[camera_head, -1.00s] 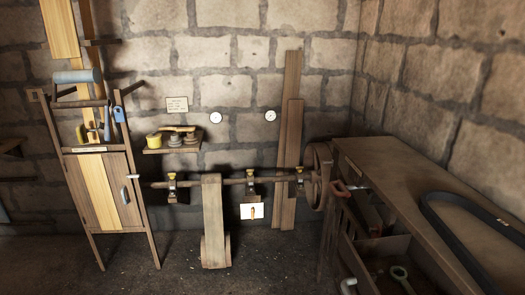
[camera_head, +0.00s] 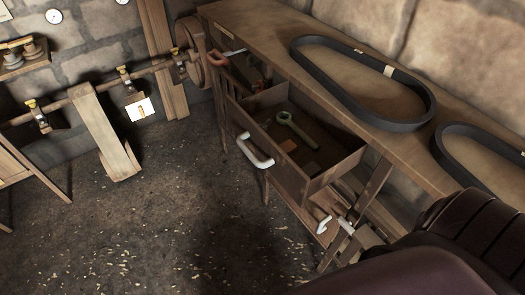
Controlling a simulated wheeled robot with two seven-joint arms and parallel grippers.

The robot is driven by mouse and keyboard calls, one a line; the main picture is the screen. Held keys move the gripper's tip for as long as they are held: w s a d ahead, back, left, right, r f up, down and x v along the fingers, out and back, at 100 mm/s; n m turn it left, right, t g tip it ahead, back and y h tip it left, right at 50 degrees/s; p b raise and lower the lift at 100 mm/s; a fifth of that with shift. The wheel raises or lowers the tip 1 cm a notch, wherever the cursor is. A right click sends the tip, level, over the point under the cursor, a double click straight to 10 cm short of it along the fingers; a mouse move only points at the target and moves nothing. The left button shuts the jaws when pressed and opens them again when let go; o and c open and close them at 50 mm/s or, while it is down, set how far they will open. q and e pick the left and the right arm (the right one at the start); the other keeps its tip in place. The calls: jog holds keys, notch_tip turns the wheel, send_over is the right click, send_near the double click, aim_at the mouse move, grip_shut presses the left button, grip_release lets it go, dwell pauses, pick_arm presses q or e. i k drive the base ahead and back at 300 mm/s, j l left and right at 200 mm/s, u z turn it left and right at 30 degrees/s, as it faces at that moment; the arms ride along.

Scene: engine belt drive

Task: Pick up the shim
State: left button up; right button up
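The wooden drawer (camera_head: 337,172) under the workbench stands open. In it lie a green ring-ended tool (camera_head: 297,127), a small orange-brown piece (camera_head: 288,145) and a small grey piece (camera_head: 311,169). Either small piece could be the shim; I cannot tell which, or whether the shim is in view. Neither of my grippers is in view.
The workbench (camera_head: 262,33) carries a black belt loop (camera_head: 350,104) and a second black belt (camera_head: 455,160) at the right. A red-handled tool (camera_head: 219,57) is by the pulley wheel (camera_head: 189,50). A lower drawer has a white handle (camera_head: 323,225).

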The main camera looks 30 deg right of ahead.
aim_at(288, 147)
jog(key=z, duration=1.25)
